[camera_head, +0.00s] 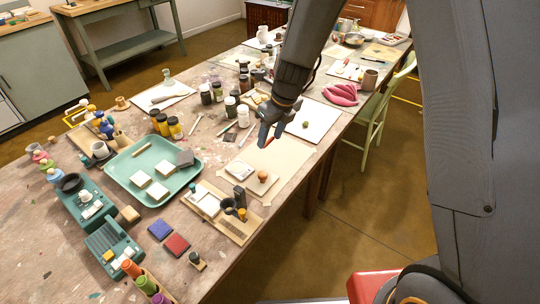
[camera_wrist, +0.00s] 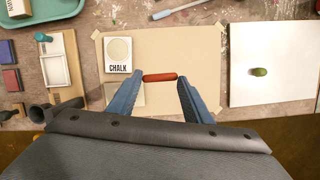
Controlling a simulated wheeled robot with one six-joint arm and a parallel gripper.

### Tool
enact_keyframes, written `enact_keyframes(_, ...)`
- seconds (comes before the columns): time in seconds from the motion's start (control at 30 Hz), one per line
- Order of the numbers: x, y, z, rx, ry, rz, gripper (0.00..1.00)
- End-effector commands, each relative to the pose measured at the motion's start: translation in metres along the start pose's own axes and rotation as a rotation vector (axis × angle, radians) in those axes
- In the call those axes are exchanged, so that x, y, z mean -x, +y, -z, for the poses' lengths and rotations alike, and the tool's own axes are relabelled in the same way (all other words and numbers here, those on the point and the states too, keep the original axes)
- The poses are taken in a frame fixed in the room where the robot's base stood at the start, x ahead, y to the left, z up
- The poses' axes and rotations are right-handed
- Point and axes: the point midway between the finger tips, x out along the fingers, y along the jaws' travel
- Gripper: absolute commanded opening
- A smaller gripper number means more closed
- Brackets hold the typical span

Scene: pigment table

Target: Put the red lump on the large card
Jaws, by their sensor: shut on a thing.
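My gripper (camera_head: 269,132) has blue fingers and is shut on the red lump (camera_wrist: 160,77). In the wrist view the lump is a small, long red piece spanning the gap between the fingertips (camera_wrist: 160,80). In the head view only a bit of red shows by the fingertips. The gripper is above a taped tan sheet (camera_head: 285,160), also in the wrist view (camera_wrist: 195,50). A large white card (camera_wrist: 275,90) lies to the right, with a green lump (camera_wrist: 259,71) on it. In the head view the card (camera_head: 322,112) is beyond the gripper. The lump's height above the sheet is unclear.
A chalk box (camera_wrist: 118,54) lies on the tan sheet, left of the fingers. A wooden paint tray (camera_head: 240,230) and a green tray (camera_head: 125,165) lie further left. A pink cloth (camera_head: 341,94) lies past the white card. Bottles and jars crowd the table behind the gripper.

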Motion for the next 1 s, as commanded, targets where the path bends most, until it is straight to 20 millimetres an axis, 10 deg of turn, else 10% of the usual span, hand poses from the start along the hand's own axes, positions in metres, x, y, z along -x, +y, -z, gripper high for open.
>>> enact_keyframes(0.53, -0.068, -0.004, 0.02, -0.001, 0.001, -0.001, 0.39)
enact_keyframes(1.0, -0.075, -0.004, 0.022, -0.001, 0.001, -0.001, 0.39)
